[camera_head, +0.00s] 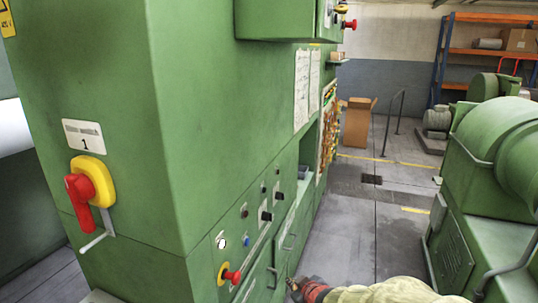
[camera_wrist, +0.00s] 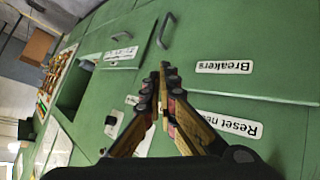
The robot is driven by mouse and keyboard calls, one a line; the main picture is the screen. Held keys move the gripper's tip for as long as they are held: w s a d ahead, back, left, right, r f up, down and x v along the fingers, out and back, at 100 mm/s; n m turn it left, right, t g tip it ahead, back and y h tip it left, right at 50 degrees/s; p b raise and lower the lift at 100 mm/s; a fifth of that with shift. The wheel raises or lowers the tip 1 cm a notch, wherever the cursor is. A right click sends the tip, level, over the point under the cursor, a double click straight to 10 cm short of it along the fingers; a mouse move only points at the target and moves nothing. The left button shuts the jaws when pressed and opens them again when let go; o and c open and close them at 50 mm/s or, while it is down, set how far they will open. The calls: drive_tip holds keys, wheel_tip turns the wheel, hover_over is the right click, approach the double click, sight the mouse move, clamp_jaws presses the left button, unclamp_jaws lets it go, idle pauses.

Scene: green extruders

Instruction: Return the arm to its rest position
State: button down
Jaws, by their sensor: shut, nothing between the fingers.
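My gripper (camera_head: 297,284) shows at the bottom of the head view, at the end of my arm, close to the lower front of the green cabinet (camera_head: 205,110). In the wrist view my gripper (camera_wrist: 163,70) is shut, its fingertips together and nothing held. Behind the fingers is the cabinet's green front, with a "Breakers" label (camera_wrist: 225,67), a "Reset" label (camera_wrist: 232,123) partly covered by the gripper, and a metal handle (camera_wrist: 166,32). I cannot tell the exact gap between the fingertips and the panel.
A red rotary switch (camera_head: 80,200) on a yellow plate and a red push button (camera_head: 232,276) stick out from the cabinet. Green machinery (camera_head: 490,190) stands at the right. The grey floor aisle (camera_head: 345,235) between is clear, with a cardboard box (camera_head: 358,122) farther back.

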drive_tip(key=s+d+r+m+g+h, duration=0.1)
drive_tip(key=s+d+m+g+h, duration=0.15)
drive_tip(key=s+d, duration=0.4)
drive_tip(key=s+d+r+m+g+h, duration=0.1)
drive_tip(key=s+d+r+m+g, duration=0.15)
drive_tip(key=s, duration=0.75)
drive_tip(key=s+d+r+m, duration=0.2)
drive_tip(key=s+r+m, duration=0.1)
drive_tip(key=s+r, duration=0.9)
drive_tip(key=s, duration=0.4)
drive_tip(key=shift+s+d+t, duration=0.2)
drive_tip(key=shift+d+t, duration=0.1)
drive_tip(key=shift+d, duration=0.1)
drive_tip(key=shift+r+y, duration=0.1)
drive_tip(key=shift+y, duration=0.15)
